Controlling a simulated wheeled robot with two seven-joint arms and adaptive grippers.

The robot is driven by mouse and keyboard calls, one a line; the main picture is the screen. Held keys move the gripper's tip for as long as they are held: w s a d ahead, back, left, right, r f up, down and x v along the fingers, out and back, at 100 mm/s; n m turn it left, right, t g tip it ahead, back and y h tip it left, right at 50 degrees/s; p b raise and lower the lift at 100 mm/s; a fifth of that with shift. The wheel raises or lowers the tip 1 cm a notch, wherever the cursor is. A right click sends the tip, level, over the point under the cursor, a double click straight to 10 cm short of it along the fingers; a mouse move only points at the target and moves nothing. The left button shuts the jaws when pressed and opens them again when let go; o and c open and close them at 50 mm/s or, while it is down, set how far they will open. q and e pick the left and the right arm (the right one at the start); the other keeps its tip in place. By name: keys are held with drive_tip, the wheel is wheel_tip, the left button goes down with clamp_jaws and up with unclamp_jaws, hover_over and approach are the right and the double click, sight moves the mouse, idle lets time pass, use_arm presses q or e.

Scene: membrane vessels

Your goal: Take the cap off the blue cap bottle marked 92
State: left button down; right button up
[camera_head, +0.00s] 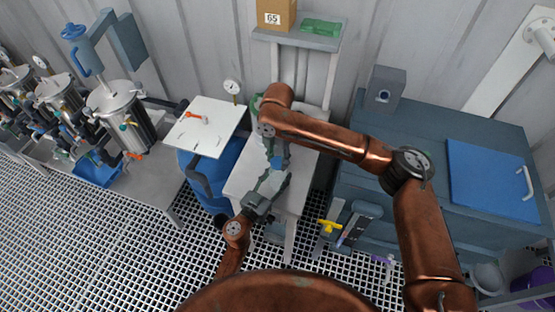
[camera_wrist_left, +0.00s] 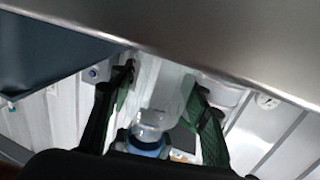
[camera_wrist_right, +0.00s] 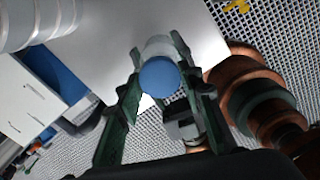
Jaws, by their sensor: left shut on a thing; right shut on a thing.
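The blue-cap bottle shows between my grippers above the small white table; its number cannot be read. Its blue cap (camera_head: 278,163) faces my right gripper (camera_head: 275,155), which comes down from above and is shut on it. In the right wrist view the cap (camera_wrist_right: 159,77) is a round blue disc between the fingers, with the pale bottle body (camera_wrist_right: 158,46) behind it. My left gripper (camera_head: 274,179) reaches in from the front and is shut on the bottle. In the left wrist view the clear bottle (camera_wrist_left: 150,127) shows between the fingers. Whether cap and bottle are apart cannot be told.
The small white table (camera_head: 243,180) is mostly bare. A blue drum with a white board (camera_head: 205,127) stands to its left, metal vessels (camera_head: 118,115) farther left. A shelf (camera_head: 290,38) with a box marked 65 (camera_head: 276,15) is behind. A blue-lidded chest (camera_head: 490,180) is at right.

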sight(278, 162)
use_arm(q)
drive_tip(key=shift+f, duration=0.1)
use_arm(e)
drive_tip(key=shift+r, duration=2)
use_arm(q)
drive_tip(key=c, duration=1)
unclamp_jaws()
